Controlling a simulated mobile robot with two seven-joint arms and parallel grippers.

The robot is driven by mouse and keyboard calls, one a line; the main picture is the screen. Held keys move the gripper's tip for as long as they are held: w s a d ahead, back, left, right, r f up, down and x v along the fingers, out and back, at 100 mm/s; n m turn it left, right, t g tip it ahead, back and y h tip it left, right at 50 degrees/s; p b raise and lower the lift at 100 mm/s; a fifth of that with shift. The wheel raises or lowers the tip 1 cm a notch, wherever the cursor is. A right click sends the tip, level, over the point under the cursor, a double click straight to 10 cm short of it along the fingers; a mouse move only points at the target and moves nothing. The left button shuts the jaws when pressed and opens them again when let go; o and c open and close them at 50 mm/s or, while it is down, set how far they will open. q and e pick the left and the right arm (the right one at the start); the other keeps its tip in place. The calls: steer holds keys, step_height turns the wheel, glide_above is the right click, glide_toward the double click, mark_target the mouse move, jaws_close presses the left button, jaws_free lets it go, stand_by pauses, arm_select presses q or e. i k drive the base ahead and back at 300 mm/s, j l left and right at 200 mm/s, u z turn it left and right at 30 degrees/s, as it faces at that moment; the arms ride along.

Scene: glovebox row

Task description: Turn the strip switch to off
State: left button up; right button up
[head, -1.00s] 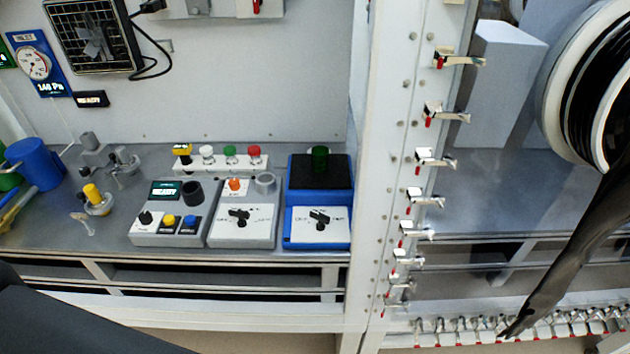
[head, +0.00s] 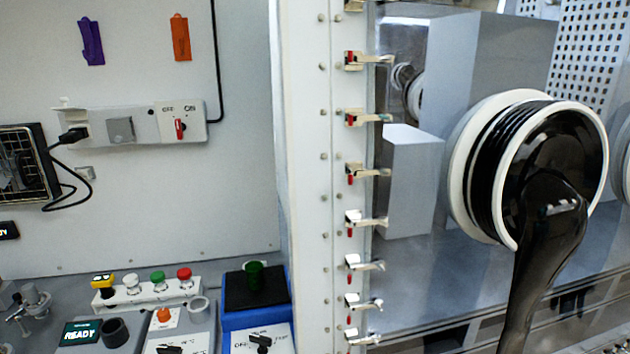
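The white power strip (head: 135,124) is fixed to the back wall at upper left, with a black plug in its left end. The strip switch (head: 180,126) is a small red lever on a white plate at the strip's right end, marked OFF on the left and ON on the right. The lever looks close to upright; I cannot tell surely which mark it points to. Neither of my grippers shows in the head view.
A caged fan (head: 25,165) hangs left of the strip, its cord looping below. Control boxes (head: 180,335) stand on the bench below. A white post with clamps (head: 310,180) divides the left bay from a glovebox with a black glove (head: 545,215) on the right.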

mark_target(177, 121)
steer(key=k+j, duration=0.1)
steer(key=j, duration=0.6)
steer(key=j+z, duration=0.1)
steer(key=j, duration=0.6)
steer(key=k, duration=0.05)
